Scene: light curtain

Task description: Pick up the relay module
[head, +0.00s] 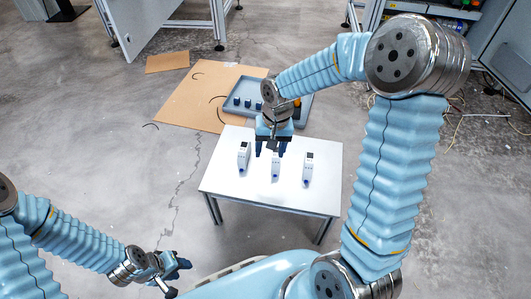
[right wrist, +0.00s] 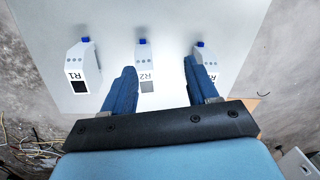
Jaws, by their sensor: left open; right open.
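Three white relay modules with blue ends stand in a row on a white table (head: 225,181): the left one (head: 243,158), the middle one (head: 275,170) and the right one (head: 308,171). In the right wrist view, one is labelled R1 (right wrist: 87,62), the middle one R2 (right wrist: 144,57), and a third (right wrist: 207,57) is partly hidden by a finger. My right gripper (head: 271,150) is open and empty over the middle module; its blue fingers (right wrist: 160,72) point towards R2 without visibly holding it. My left gripper (head: 180,272) is open, low at the left, away from the table.
A grey tray (head: 233,108) with several small dark parts lies behind the table on a cardboard sheet (head: 180,106). Another cardboard piece (head: 167,62) lies further back. Cables lie on the floor at the right. The table's front part is clear.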

